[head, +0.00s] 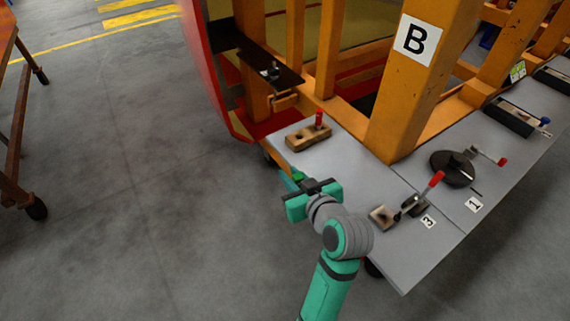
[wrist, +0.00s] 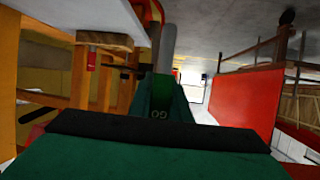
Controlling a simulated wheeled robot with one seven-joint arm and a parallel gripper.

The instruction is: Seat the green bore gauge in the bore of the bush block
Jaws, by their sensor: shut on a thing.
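My gripper (head: 304,185) is shut on the green bore gauge (head: 298,176), just off the near left edge of the grey bench top. In the wrist view the gauge's dark green handle (wrist: 158,112) bears the letters GO, and a grey shaft extends beyond it. The bush block (head: 381,216) appears to be the small tan block with a dark bore, beside a red-handled toggle clamp (head: 429,192) near label 3. It sits to the right of my gripper, well apart from the gauge.
A brown wooden block (head: 305,138) with an upright red gauge (head: 319,119) stands on the bench's left end. A round dark fixture (head: 452,169) lies farther right. Bench surface between the wooden block and bush block is clear.

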